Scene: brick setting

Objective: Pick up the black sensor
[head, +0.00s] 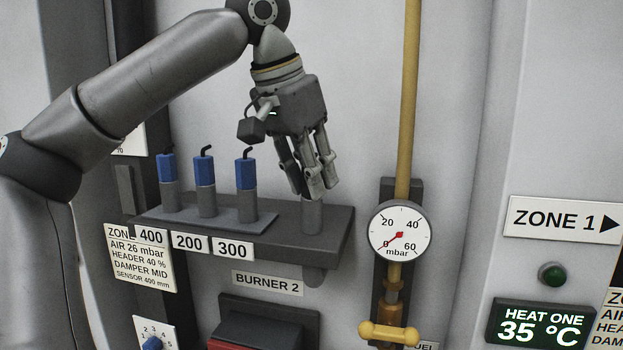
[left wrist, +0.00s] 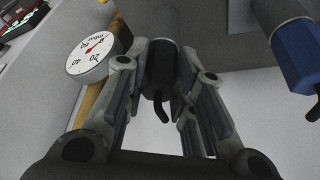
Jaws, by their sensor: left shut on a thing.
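The black sensor (left wrist: 160,75) shows between my left fingers in the left wrist view, with a short bent black cable at its end. In the head view only its grey lower part (head: 312,217) shows, upright at the right end of the dark shelf (head: 335,222); my fingers hide its top. My left gripper (head: 314,190) comes down from above and is shut on the sensor. The sensor appears to be still in its place at the shelf. My right gripper is not in view.
Three blue-topped sensors (head: 204,172) stand to the left on a raised plate, behind labels 400, 200 and 300. A pressure gauge (head: 398,231) and a yellow pipe (head: 408,100) are close on the right. The wall above the shelf is clear.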

